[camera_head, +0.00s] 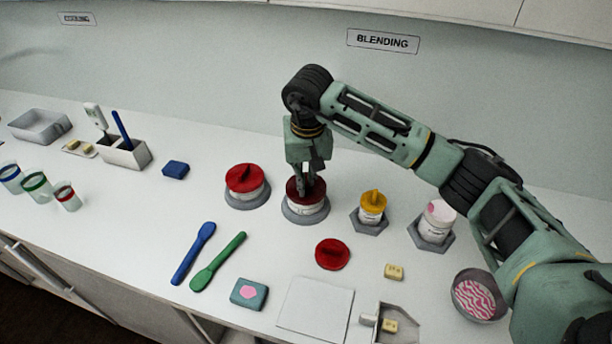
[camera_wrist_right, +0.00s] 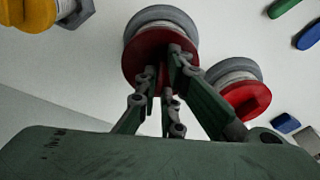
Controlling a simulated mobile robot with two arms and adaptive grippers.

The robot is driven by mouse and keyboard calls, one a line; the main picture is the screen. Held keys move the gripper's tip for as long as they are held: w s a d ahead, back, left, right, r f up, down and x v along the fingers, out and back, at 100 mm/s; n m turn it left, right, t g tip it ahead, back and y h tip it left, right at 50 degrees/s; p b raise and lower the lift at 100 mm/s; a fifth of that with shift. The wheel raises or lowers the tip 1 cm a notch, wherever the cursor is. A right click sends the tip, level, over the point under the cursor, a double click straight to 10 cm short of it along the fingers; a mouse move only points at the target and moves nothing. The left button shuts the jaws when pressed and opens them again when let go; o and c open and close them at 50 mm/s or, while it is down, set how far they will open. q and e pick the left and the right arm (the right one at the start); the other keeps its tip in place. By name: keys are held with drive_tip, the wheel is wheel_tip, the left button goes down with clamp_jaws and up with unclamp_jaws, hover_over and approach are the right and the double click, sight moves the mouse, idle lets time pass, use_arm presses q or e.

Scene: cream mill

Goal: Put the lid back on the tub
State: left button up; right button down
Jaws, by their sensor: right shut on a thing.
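My right gripper (camera_head: 307,188) points down over the middle tub (camera_head: 306,208), which stands in a round grey base. It is shut on the red lid (camera_head: 293,189) at the top of that tub; in the right wrist view the lid (camera_wrist_right: 142,50) sits against the white tub (camera_wrist_right: 160,30), with the fingers partly covering it. I cannot tell whether it is fully seated. Another red lid (camera_head: 333,254) lies loose on the counter. A white tub with a pink top (camera_head: 440,212) stands in a grey hexagonal base at right, with no coloured lid on it. My left gripper is out of view.
A red-lidded tub (camera_head: 245,181) stands close left of the gripper, a yellow-lidded tub (camera_head: 372,204) to its right. Blue (camera_head: 193,252) and green (camera_head: 218,262) spatulas, a white mat (camera_head: 316,308) and a bowl (camera_head: 478,296) lie in front. Clear counter lies behind the tubs.

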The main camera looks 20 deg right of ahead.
drive_tip(key=shift+f+b, duration=0.4)
drive_tip(key=shift+b, duration=0.35)
idle(0.7)
drive_tip(key=c, duration=1.3)
unclamp_jaws()
drive_tip(key=shift+c, duration=0.2)
drive_tip(key=shift+r, duration=0.1)
drive_tip(key=shift+r+p, duration=1.05)
drive_tip(key=shift+r, duration=1.15)
drive_tip(key=shift+c, duration=0.5)
clamp_jaws()
